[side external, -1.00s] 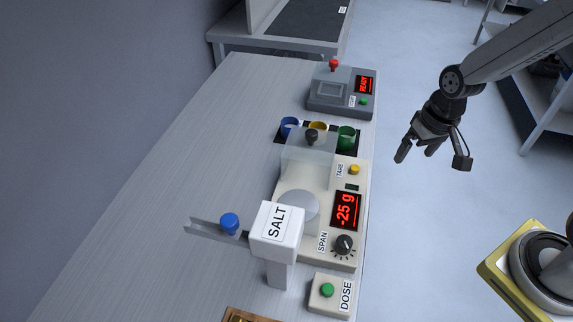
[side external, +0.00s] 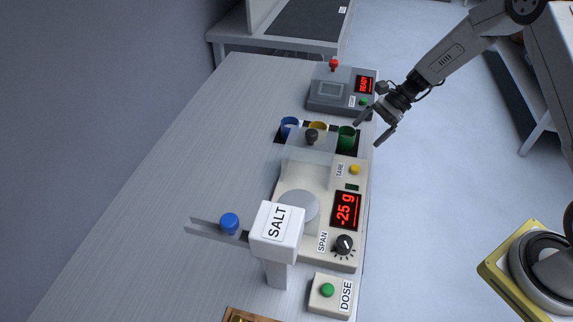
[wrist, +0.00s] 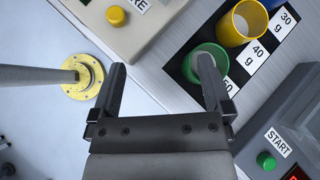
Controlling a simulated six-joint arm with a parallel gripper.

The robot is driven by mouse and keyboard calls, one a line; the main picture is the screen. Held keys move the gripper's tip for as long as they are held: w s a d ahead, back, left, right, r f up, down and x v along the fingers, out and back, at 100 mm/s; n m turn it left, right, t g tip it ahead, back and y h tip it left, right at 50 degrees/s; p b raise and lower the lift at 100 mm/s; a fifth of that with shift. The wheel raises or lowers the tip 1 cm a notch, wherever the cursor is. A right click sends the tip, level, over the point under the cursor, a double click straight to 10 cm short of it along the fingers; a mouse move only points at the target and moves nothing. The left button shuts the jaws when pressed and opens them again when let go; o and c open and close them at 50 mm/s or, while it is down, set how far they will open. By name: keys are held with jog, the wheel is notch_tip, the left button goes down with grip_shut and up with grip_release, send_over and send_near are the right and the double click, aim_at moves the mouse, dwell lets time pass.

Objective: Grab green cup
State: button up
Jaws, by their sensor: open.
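The green cup (side external: 346,138) stands upright on a black strip at the table's right edge, at the right end of a row of cups. In the wrist view the green cup (wrist: 194,66) shows from above, open-topped, with the strip's "50" label beside it. My gripper (side external: 369,134) is open and empty, just right of the green cup. In the wrist view my gripper (wrist: 160,72) has its fingers spread, and the right finger overlaps the cup's rim in the picture. I cannot tell whether it touches the cup.
A yellow cup (side external: 318,128) and a blue cup (side external: 289,127) stand beside the green one. The scale (side external: 352,240) reading -25 g is in front. A grey READY box (side external: 325,103) with a red knob stands behind. The table's left part is clear.

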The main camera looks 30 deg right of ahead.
aim_at(343, 129)
jog(key=w+d+m+y, duration=0.1)
jog(key=w+d+f+m+t+y, duration=0.1)
jog(key=w+d+f+m+t, duration=0.1)
jog(key=w, duration=0.1)
jog(key=shift+d+f+m+y, duration=0.1)
jog(key=shift+f+m+y, duration=0.05)
jog(key=shift+m+y, duration=0.2)
jog(key=shift+w+d+f+m+t+y, duration=0.15)
jog(key=shift+w+d+m+t+y, duration=0.1)
jog(key=shift+w+d+t+y, duration=0.2)
jog(key=shift+x, duration=3.95)
jog(key=shift+s+f, duration=0.1)
jog(key=shift+f, duration=0.1)
jog(key=c, duration=1.3)
jog(key=shift+o, duration=0.2)
jog(key=shift+r, duration=0.2)
jog(key=shift+r, duration=0.85)
jog(key=s+r, duration=1.1)
jog(key=s, duration=0.3)
